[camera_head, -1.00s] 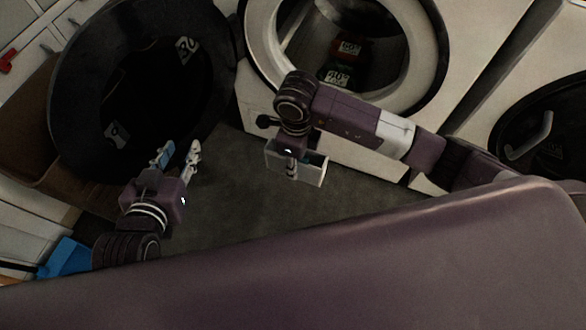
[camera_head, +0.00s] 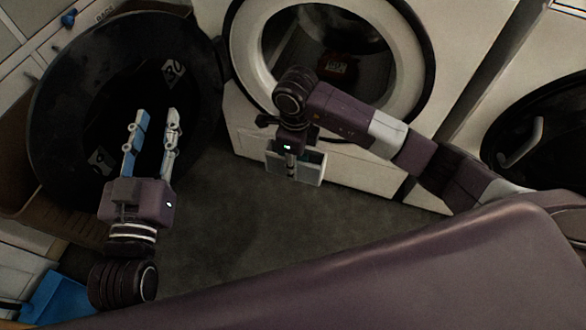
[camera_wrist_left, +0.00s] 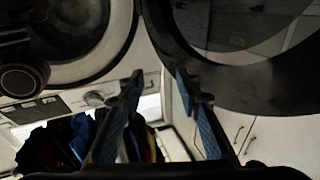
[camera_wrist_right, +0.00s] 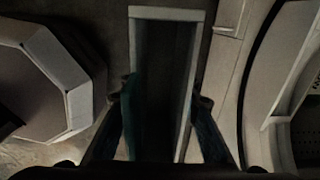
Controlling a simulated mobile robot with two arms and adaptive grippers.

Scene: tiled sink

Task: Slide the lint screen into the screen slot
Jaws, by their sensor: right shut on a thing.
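The lint screen (camera_head: 311,169) is a pale rectangular frame with a dark middle, held low in front of the white washer-type machine. In the right wrist view, the screen (camera_wrist_right: 167,14) runs lengthwise away between the fingers. My right gripper (camera_head: 290,166) is shut on it; the fingers (camera_wrist_right: 160,115) flank its sides. My left gripper (camera_head: 151,118) is open and empty, its blue-padded fingers pointing up before a dark round door. In the left wrist view, the left fingers (camera_wrist_left: 158,92) are spread with nothing between them. I cannot make out the screen slot in any view.
The open dark round door (camera_head: 70,90) stands at left. The machine's round opening (camera_head: 345,65) holds a red box. Another machine's dark door (camera_head: 545,125) is at right. A blue object (camera_head: 50,297) lies at bottom left. The dark floor (camera_head: 225,215) between is clear.

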